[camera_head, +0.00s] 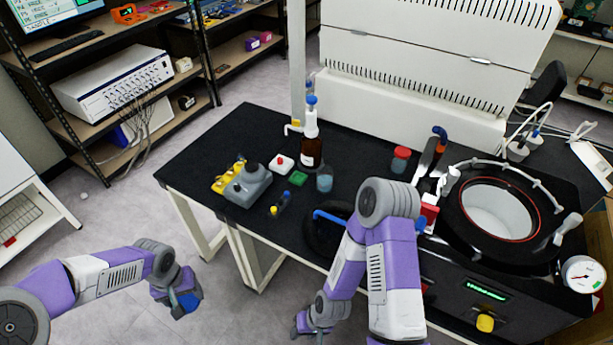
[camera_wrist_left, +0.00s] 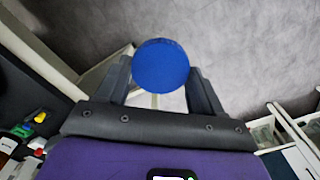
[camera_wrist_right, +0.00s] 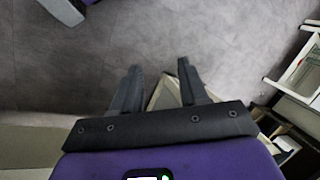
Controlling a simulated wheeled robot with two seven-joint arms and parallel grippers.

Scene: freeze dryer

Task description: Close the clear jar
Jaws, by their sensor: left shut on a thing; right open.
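My left gripper (camera_head: 178,292) is shut on a round blue lid (camera_wrist_left: 160,66), held in the air over the floor, left of the black table. The lid also shows in the head view (camera_head: 187,303). A small clear, bluish jar (camera_head: 324,181) stands upright on the table and appears to have no lid. It is well to the right of and beyond my left gripper. My right gripper (camera_wrist_right: 157,80) is open and empty, in front of the table's front edge. In the head view it is low in the middle (camera_head: 312,328).
The freeze dryer chamber (camera_head: 500,208) is at right. My right arm crosses the table's front edge.

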